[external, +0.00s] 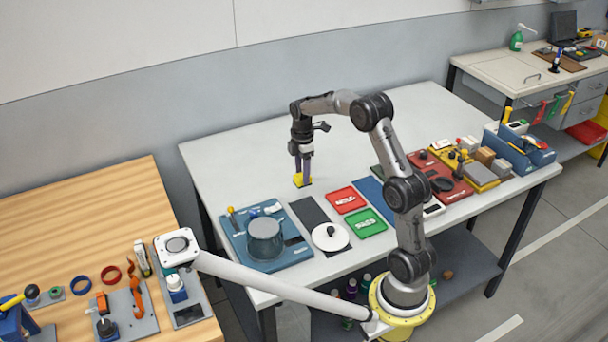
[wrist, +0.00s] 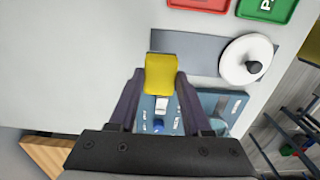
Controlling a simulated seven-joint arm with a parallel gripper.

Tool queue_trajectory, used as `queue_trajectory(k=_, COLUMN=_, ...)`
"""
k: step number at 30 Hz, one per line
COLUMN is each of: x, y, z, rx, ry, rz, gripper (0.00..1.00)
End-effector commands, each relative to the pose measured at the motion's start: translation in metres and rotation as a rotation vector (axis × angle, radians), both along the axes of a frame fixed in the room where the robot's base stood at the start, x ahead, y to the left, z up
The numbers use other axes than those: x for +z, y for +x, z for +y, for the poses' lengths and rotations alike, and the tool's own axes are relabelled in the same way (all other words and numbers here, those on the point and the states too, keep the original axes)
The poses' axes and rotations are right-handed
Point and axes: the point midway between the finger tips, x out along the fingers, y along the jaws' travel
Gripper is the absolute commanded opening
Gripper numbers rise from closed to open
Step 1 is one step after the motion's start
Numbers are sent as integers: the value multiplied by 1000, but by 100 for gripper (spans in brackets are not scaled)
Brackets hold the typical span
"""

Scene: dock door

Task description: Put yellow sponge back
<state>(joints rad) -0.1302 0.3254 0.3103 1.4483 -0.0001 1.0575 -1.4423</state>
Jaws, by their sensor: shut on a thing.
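The yellow sponge (wrist: 160,73) is held between the two dark fingers of my gripper (wrist: 155,88) in the wrist view. In the external view my gripper (external: 302,179) points down over the white table, with the yellow sponge (external: 302,181) at its fingertips. The sponge is beyond the dark grey mat and to the left of the red tray. I cannot tell whether it touches the table or is a little above it.
A blue board (external: 236,243) with a grey pot (external: 265,238) lies at the table's left. A dark grey mat (external: 306,209), a round white lidded thing (external: 330,237), a red tray (external: 346,199) and a green tray (external: 365,223) are nearby. The back of the table is clear.

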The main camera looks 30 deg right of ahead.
Motion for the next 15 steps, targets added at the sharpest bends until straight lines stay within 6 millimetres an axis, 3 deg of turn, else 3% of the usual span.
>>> queue_trajectory(k=5, x=-3, y=-13, z=-4, rx=73, ry=0, rz=0, gripper=4)
queue_trajectory(k=15, x=33, y=-83, z=-82, rx=77, ry=0, rz=-4, gripper=4)
